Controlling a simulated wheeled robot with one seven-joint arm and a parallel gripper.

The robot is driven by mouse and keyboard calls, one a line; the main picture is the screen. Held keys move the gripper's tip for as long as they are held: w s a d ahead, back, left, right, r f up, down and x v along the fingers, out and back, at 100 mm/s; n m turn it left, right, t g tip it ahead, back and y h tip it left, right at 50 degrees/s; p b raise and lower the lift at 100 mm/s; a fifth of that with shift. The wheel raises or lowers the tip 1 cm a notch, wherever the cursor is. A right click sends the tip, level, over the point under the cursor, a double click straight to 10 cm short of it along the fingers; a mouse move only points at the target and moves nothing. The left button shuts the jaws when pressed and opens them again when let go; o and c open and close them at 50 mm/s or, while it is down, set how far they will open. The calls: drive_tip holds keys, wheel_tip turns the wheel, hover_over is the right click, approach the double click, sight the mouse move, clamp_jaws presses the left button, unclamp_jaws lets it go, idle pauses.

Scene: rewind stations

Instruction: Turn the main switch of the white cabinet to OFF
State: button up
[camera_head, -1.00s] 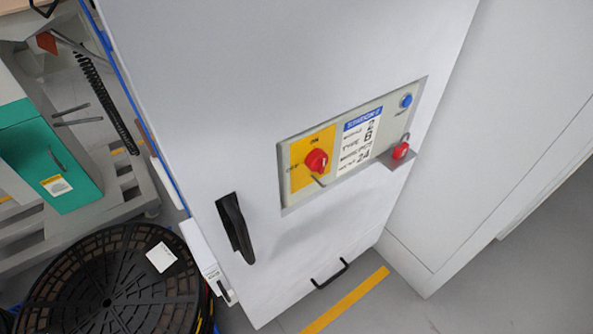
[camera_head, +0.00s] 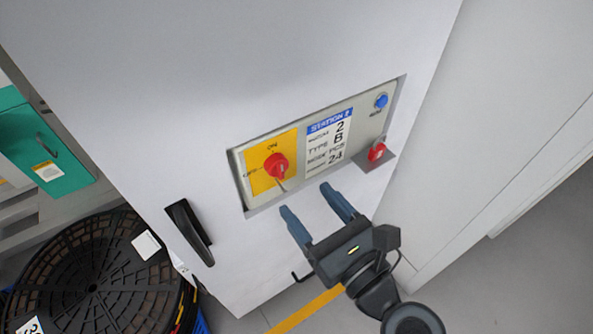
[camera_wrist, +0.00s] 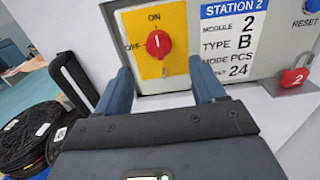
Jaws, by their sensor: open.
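The white cabinet (camera_head: 130,90) fills the middle of the head view. Its recessed panel carries the red main switch (camera_head: 276,166) on a yellow plate (camera_head: 258,182), marked ON at the top and OFF at the left. In the wrist view the red switch (camera_wrist: 158,43) shows its white line roughly upright, toward ON. My gripper (camera_head: 310,205) is open and empty, just below the panel and to the lower right of the switch. In the wrist view the fingers (camera_wrist: 164,88) stand either side of and below the switch, apart from it.
A black door handle (camera_head: 190,232) is left of the panel. Black reels (camera_head: 95,275) stand at lower left. Grey floor is clear at lower right.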

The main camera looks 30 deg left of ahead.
sight(282, 172)
drive_tip(key=x, duration=0.7)
drive_tip(key=shift+a, duration=0.45)
drive_tip(key=c, duration=1.1)
